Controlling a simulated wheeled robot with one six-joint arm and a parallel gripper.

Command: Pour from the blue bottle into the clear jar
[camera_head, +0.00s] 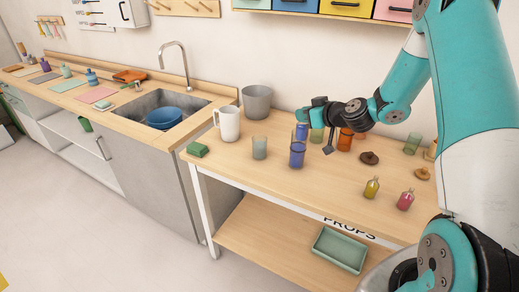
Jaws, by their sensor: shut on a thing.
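My gripper (308,122) is over the middle of the wooden table and is shut on a small blue thing (301,131). This appears to be the blue bottle; it is small, and my gripper partly hides it. A blue see-through tumbler (297,156) stands on the table just below and in front of it. I cannot tell whether the two touch. A pale clear jar or glass (259,148) stands upright to the left of the tumbler. Other greenish clear glasses stand behind my gripper (317,136) and at the right (411,145); which one is the clear jar is uncertain.
A white pitcher (228,124), grey bucket (257,102) and green block (197,150) are at the left. Orange glasses (345,140), a brown lid (369,158), a yellow bottle (371,188) and a pink bottle (405,200) are at the right. The table's front middle is clear.

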